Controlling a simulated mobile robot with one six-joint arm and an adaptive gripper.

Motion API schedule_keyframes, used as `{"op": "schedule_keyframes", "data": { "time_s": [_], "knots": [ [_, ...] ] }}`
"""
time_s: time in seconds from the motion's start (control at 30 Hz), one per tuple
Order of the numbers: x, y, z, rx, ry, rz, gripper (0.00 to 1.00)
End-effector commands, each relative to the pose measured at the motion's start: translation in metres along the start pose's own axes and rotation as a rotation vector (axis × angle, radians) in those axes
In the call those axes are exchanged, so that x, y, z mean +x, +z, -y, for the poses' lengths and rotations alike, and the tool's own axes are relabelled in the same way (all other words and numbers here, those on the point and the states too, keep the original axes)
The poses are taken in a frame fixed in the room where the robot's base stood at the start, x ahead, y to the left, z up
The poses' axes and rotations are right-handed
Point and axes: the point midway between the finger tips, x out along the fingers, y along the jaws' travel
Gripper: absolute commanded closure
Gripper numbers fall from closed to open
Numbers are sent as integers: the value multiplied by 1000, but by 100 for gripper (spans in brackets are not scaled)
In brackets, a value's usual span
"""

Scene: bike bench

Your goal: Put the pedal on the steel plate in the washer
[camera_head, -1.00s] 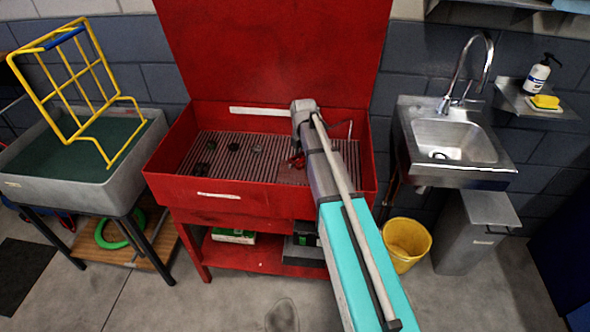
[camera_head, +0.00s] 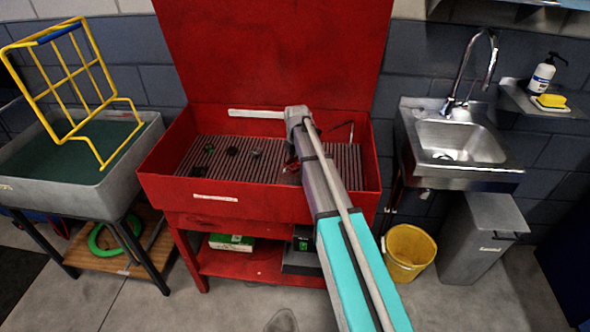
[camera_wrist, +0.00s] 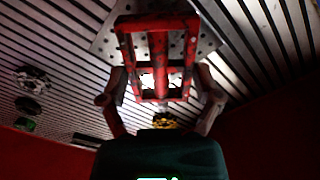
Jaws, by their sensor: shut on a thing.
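The pedal (camera_wrist: 159,58) is a red, open cage frame with worn dark patches. My gripper (camera_wrist: 160,88) is shut on it, with one finger at each side. In the wrist view the steel plate (camera_wrist: 107,40), grey with holes, lies behind the pedal on the slatted floor. The pedal overlaps the plate's middle; I cannot tell whether they touch. The red washer (camera_head: 165,187) is open, its lid up. In the head view my gripper (camera_head: 291,166) is low inside the washer, right of centre, and my arm hides part of this area.
Several small dark parts, one of them (camera_head: 231,151), lie on the washer floor to the left. The washer's walls (camera_wrist: 262,135) stand close around. A steel sink (camera_head: 455,145) is at right, and a grey tub with a yellow rack (camera_head: 85,120) at left.

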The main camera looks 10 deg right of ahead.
Motion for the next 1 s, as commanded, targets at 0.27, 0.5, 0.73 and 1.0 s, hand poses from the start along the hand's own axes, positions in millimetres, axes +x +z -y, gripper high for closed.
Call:
{"op": "schedule_keyframes", "data": {
  "time_s": [0.27, 0.5, 0.73, 1.0],
  "knots": [
    [9, 2, -6, 0, 0, 0, 74],
    [30, 3, -8, 0, 0, 0, 74],
    [41, 3, -8, 0, 0, 0, 74],
    [40, 2, -8, 0, 0, 0, 74]
  ]
}}
